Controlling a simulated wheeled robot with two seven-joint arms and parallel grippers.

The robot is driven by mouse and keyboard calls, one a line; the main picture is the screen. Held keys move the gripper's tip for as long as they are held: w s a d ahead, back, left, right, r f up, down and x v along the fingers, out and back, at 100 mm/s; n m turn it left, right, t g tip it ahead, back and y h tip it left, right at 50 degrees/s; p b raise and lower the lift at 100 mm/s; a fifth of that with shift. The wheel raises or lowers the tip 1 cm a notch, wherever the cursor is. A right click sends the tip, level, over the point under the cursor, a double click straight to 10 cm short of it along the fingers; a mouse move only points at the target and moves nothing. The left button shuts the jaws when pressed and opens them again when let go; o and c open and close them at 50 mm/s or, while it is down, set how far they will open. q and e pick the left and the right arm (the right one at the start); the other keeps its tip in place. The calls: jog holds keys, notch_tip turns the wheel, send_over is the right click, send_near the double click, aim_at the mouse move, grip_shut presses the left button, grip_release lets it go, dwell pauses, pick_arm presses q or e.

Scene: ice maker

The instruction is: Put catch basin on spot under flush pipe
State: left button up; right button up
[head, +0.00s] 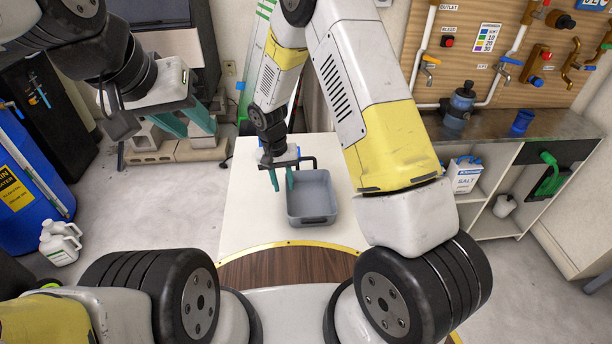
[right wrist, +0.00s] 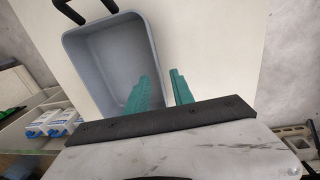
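The catch basin (head: 312,219) is a grey, open rectangular tub with a black handle at its far side. It sits on the white table and also shows in the right wrist view (right wrist: 105,60). My right gripper (head: 282,186) is open at the basin's left side in the head view. In the right wrist view its green fingers (right wrist: 160,78) are apart, one over the basin's inside and one outside, with the side wall between them. Contact cannot be told. My left gripper (head: 183,122) is open and empty at the upper left. I cannot tell which pipe is the flush pipe.
A board (head: 470,50) with pipes and valves stands above a dark counter (head: 495,124) at the right. A blue cup (head: 522,121) and a blue-grey filter housing (head: 460,105) are there. A salt carton (head: 465,175) stands on the shelf below. The white table (head: 250,215) is otherwise clear.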

jog(key=f, duration=0.5)
jog(key=shift+d+f, duration=0.4)
grip_shut()
dwell(1.0)
